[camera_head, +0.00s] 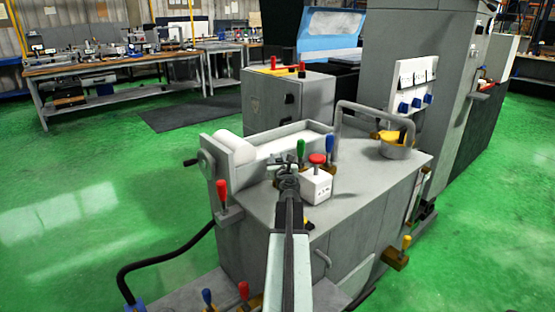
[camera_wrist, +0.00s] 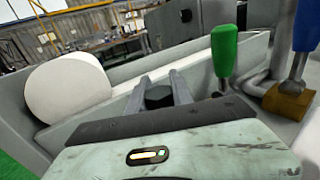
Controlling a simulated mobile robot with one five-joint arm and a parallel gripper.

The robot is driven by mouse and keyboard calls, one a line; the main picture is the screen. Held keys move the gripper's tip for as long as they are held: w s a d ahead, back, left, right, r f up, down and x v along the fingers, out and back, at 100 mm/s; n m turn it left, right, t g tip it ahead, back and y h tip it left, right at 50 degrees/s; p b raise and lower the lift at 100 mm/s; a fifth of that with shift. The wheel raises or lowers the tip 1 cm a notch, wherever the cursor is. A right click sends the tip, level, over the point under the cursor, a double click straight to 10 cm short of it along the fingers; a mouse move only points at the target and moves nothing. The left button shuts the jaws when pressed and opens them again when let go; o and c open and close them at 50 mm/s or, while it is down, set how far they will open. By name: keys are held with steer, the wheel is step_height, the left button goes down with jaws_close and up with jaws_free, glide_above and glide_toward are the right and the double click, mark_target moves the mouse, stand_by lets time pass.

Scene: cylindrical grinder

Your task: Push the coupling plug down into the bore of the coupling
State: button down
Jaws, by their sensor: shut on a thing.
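My gripper (camera_head: 288,172) is over the left part of the grey machine top, just left of a white box. In the wrist view my gripper (camera_wrist: 160,80) has its two grey fingers on either side of a small dark, faceted piece (camera_wrist: 158,96). It looks like the coupling plug, and the fingers are shut on it. Its lower part is hidden behind the gripper body. I cannot make out the coupling or its bore in either view, nor whether the plug touches it.
A green-handled lever (camera_head: 301,147) and a blue-handled lever (camera_head: 330,144) stand close by. The white box (camera_head: 317,187) has a red button. A bent grey pipe (camera_head: 338,130) rises at right. The front machine top (camera_head: 365,205) is clear.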

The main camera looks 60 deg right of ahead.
steer(key=c, duration=1.1)
jaws_free()
steer(key=shift+o, duration=0.2)
steer(key=v, duration=0.8)
